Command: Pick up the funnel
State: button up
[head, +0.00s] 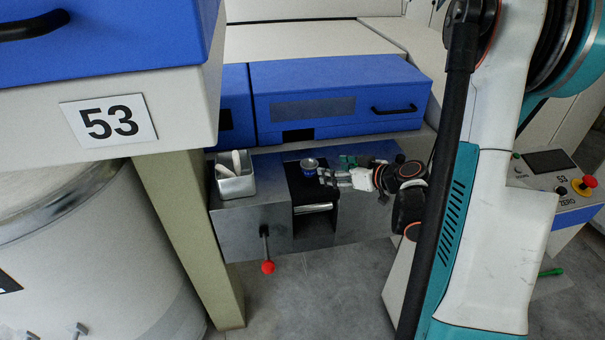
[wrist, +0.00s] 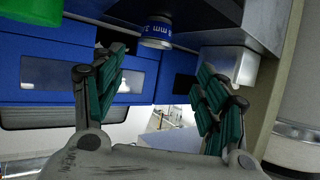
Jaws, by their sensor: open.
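No clear funnel shape shows. A bright green thing (wrist: 25,40), cut off by the top left corner of the wrist view, may be the funnel; its shape cannot be told. In the head view a green patch (head: 348,160) shows just behind my gripper (head: 330,176), over the metal bench; I cannot tell whether it is that thing or a finger. My gripper is low over the bench, pointing left. In the wrist view its two teal-padded fingers (wrist: 160,78) are spread, with nothing between them.
A small blue-labelled can (head: 309,167) stands on a black strip just left of my fingertips; it shows upside down in the wrist view (wrist: 157,32). A metal bin (head: 236,186) with pale pieces stands further left on the bench (head: 240,222). A blue drawer (head: 340,90) closes the back.

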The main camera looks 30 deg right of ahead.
jog(key=d, duration=0.1)
jog(key=b, duration=0.2)
send_near(305, 164)
jog(key=shift+w+a+f, duration=0.1)
jog(key=shift+w+f, duration=0.6)
jog(key=shift+w, duration=0.05)
jog(key=shift+r+b+x, duration=0.2)
jog(key=shift+b+x, duration=1.25)
jog(key=shift+x, duration=1.45)
jog(key=shift+a+r, duration=0.1)
jog(key=shift+a, duration=0.05)
jog(key=shift+c, duration=0.6)
jog(key=c, duration=1.1)
